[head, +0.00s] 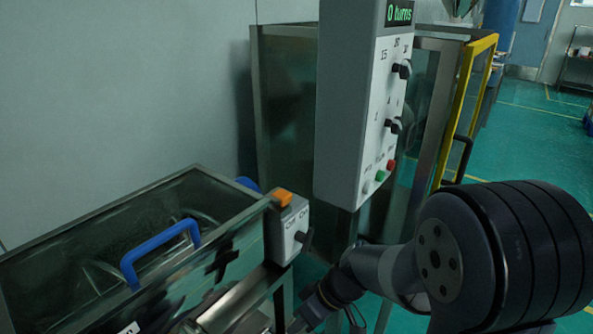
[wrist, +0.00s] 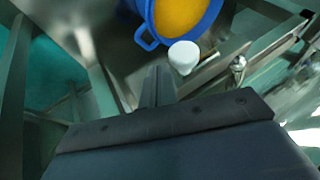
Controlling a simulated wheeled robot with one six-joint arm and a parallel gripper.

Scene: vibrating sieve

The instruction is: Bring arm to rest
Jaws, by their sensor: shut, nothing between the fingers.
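My arm (head: 455,255) reaches from the right edge toward the lower middle of the head view. Its far end runs down behind the clear-walled box, and the fingertips cannot be made out there. In the wrist view my gripper (wrist: 158,82) has its dark fingers together, with nothing between them. A blue round container (wrist: 142,38) with yellow-orange content lies beyond the fingertips. A small white cylinder (wrist: 184,56) is just right of the fingertips; I cannot tell whether they touch.
A grey control panel (head: 345,110) with knobs, buttons and a "0 turns" display stands in the middle. A clear-walled box (head: 225,255) with a blue handle (head: 160,245) and a small switch box (head: 290,228) is at left. A yellow-edged door (head: 468,95) stands behind. Green floor is open at right.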

